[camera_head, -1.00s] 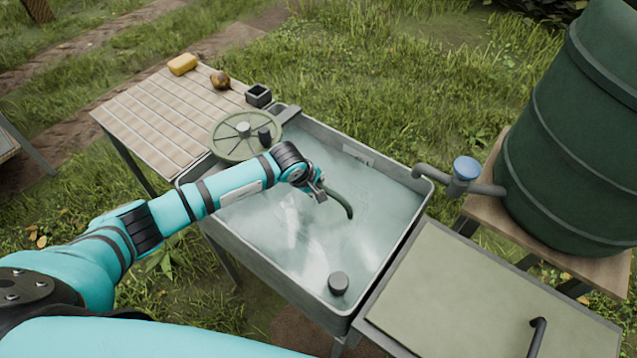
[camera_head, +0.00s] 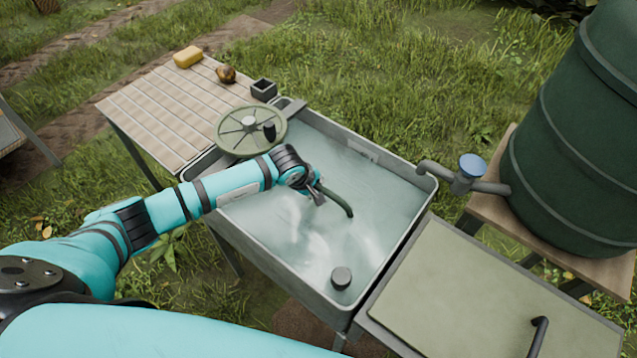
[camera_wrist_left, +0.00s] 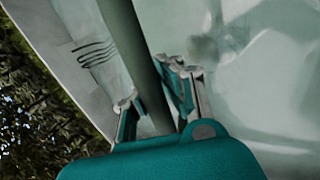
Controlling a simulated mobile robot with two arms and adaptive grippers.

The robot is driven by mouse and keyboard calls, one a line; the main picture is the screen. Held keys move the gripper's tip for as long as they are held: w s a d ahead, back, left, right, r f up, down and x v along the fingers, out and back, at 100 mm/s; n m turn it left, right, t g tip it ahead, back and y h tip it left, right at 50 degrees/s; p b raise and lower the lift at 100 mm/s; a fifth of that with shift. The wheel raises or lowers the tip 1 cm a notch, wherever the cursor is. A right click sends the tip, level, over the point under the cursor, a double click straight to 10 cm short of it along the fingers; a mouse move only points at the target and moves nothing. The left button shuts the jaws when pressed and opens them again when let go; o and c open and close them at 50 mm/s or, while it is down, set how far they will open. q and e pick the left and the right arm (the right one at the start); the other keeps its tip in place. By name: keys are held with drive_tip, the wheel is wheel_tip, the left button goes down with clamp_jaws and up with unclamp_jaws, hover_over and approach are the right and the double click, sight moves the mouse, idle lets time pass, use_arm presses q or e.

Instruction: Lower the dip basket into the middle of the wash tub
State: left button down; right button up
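The wash tub (camera_head: 392,262) is a grey rectangular basin full of pale, rippling water. My left gripper (camera_head: 318,195) is over the middle of the tub, shut on a dark green curved bar (camera_head: 337,202) that looks like the dip basket's handle. In the left wrist view the bar (camera_wrist_left: 143,45) runs between the fingers of my left gripper (camera_wrist_left: 160,95). The rest of the basket cannot be made out; the water's shine and my arm cover that area. My right gripper is not in view.
A green round wheel (camera_head: 228,134) sits at the tub's far-left corner. A slatted board (camera_head: 150,115) holds a yellow block (camera_head: 187,57), a brown pear-like thing (camera_head: 226,74) and a small dark box (camera_head: 263,89). A tap (camera_head: 466,176) and green barrel (camera_head: 565,150) stand right. A grey-green lid (camera_head: 460,290) adjoins the tub.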

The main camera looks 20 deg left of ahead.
use_arm(q)
drive_tip(key=shift+s+a, duration=0.15)
drive_tip(key=shift+s, duration=0.45)
drive_tip(key=c, duration=2)
unclamp_jaws()
drive_tip(key=o, duration=0.4)
